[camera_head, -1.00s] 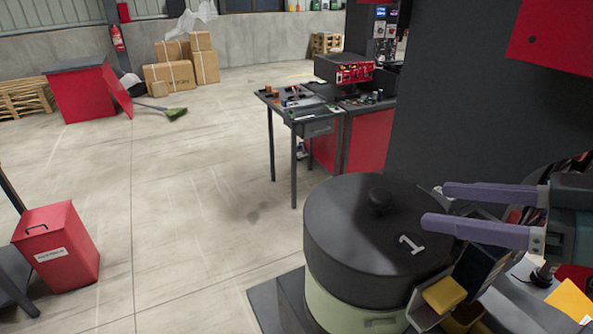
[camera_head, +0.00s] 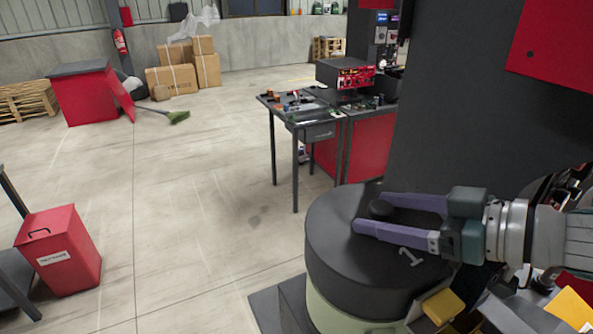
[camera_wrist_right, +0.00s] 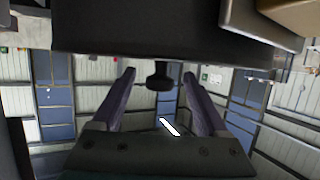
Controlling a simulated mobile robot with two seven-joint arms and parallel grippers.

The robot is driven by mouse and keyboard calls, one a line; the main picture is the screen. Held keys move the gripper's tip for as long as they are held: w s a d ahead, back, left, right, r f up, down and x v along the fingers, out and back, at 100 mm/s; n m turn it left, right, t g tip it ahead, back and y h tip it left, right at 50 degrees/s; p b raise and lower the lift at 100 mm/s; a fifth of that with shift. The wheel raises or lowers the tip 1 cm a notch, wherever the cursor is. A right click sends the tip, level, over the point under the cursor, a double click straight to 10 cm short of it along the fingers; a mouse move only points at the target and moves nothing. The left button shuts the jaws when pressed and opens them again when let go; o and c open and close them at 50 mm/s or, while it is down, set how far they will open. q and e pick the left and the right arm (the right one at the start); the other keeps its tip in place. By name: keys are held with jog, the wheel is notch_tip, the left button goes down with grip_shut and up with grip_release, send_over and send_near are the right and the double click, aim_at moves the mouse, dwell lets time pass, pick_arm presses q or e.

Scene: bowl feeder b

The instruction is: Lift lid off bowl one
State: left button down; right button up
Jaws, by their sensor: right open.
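Bowl one is a pale green round bowl (camera_head: 345,318) at the bottom right of the head view. Its wide black lid (camera_head: 335,255), marked with a white 1, sits on top. The lid's round black knob (camera_head: 380,208) stands up from its centre. My right gripper (camera_head: 370,212) is open, with its two purple fingers reaching in from the right on either side of the knob. The right wrist view shows the knob (camera_wrist_right: 160,78) between the fingertips (camera_wrist_right: 160,80), with a gap on each side. My left gripper is not in view.
A yellow bin (camera_head: 442,306) and other small items crowd the right side of the bowl. A dark column (camera_head: 480,110) rises behind my right arm. A workbench (camera_head: 300,108) stands further back. The floor to the left is open, with a red bin (camera_head: 60,265).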

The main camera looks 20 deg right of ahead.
jog(key=shift+w+a+f, duration=0.25)
jog(key=shift+w+a, duration=0.05)
jog(key=shift+w, duration=0.15)
jog(key=shift+c, duration=0.2)
grip_shut()
jog(key=shift+r, duration=0.1)
